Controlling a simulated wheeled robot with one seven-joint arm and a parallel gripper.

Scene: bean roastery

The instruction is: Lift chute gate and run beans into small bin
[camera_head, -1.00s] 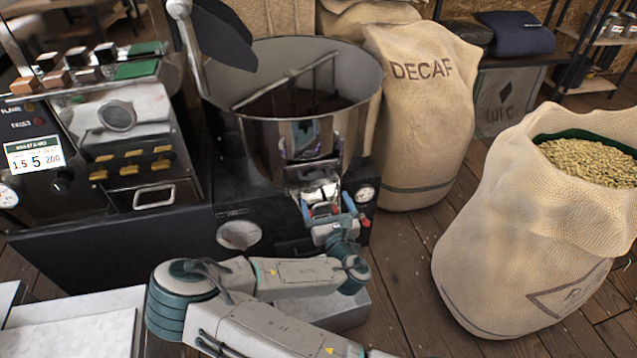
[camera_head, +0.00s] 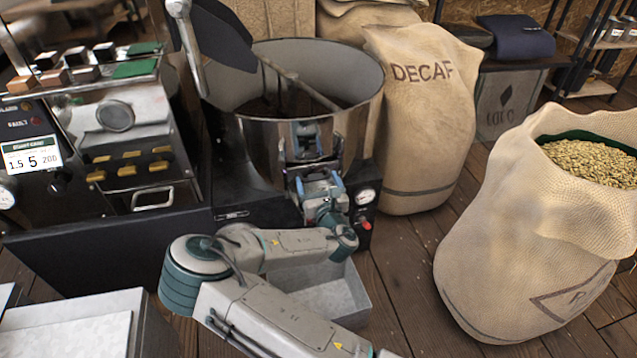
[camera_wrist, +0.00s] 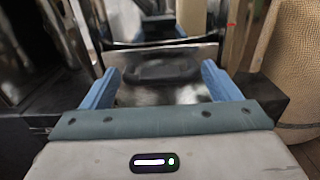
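The cooling drum (camera_head: 345,125) is a round steel tub with a front chute. In the wrist view, a metal plate with a dark oblong bar (camera_wrist: 162,69), seemingly the chute gate, lies ahead of my gripper. My gripper (camera_head: 319,184) is at the drum's front; its two blue fingers (camera_wrist: 160,85) stand wide apart on either side of the plate, with gaps beside the bar. It is open and I see no grip on the bar. The small bin (camera_head: 352,292) is a grey metal box below, partly hidden by my arm; its visible inside shows no beans.
A control panel with a display (camera_head: 31,155) stands left. A DECAF sack (camera_head: 420,130) stands behind right of the drum, and an open bean sack (camera_head: 530,240) stands at right. Wooden floor (camera_head: 400,265) is free between them.

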